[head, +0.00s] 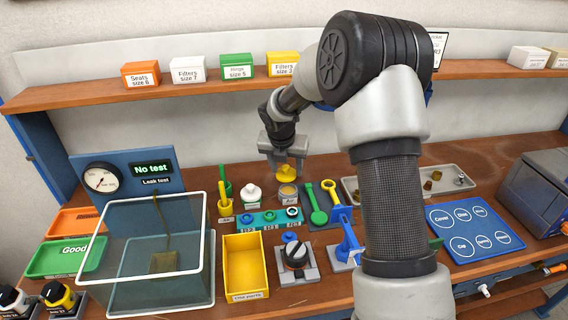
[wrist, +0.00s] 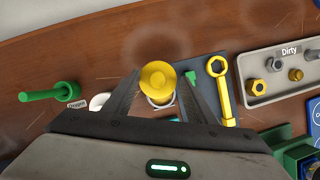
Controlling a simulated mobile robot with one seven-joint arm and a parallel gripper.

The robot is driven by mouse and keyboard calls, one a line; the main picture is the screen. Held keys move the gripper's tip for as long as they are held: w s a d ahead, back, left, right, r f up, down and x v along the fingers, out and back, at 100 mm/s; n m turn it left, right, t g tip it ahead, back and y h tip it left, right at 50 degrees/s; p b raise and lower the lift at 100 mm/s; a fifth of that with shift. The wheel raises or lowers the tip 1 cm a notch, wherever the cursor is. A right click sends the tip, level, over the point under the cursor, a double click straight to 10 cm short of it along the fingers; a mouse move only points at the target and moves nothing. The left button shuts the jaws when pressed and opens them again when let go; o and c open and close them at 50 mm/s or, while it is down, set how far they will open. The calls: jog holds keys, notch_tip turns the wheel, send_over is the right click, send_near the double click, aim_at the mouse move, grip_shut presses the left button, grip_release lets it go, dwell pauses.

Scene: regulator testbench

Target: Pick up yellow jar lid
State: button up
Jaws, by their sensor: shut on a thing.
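The yellow jar lid (head: 287,173) is round with a raised middle. It is between the fingers of my gripper (head: 285,164), which is shut on it. In the wrist view the lid (wrist: 158,76) sits between the two finger ends of my gripper (wrist: 161,88). In the head view the lid is just above a small labelled jar (head: 288,192). The jar's pale rim (wrist: 160,101) shows partly below the lid in the wrist view. I cannot tell whether the lid and jar touch.
A white jar (head: 251,192) stands left of the lid. Green and yellow wrenches (head: 332,192) lie to the right on a dark mat. The Dirty tray (wrist: 286,93) holds several metal and brass parts. A yellow bin (head: 244,265) and a clear tank (head: 160,285) stand in front.

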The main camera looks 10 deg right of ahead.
aim_at(289, 181)
jog(key=s, duration=1.3)
jog(key=shift+s+r, duration=0.3)
jog(key=shift+s, duration=0.05)
jog(key=shift+y, duration=0.4)
jog(key=w+r+p, duration=0.1)
jog(key=w+p, duration=0.1)
jog(key=w, duration=0.1)
jog(key=w+r+p, duration=0.1)
jog(key=w+p, duration=0.2)
jog(key=w+r+p, duration=0.1)
jog(key=w+p, duration=0.1)
jog(key=w, duration=0.1)
jog(key=shift+w+d+r, duration=0.1)
jog(key=shift+w+r, duration=0.2)
jog(key=shift+r, duration=0.1)
jog(key=b+x, duration=0.4)
jog(key=x, duration=0.1)
jog(key=shift+s+f, duration=0.2)
jog(key=shift+s, duration=0.2)
jog(key=shift+f+b, duration=0.55)
jog(key=shift+f, duration=0.25)
jog(key=shift+p, duration=0.5)
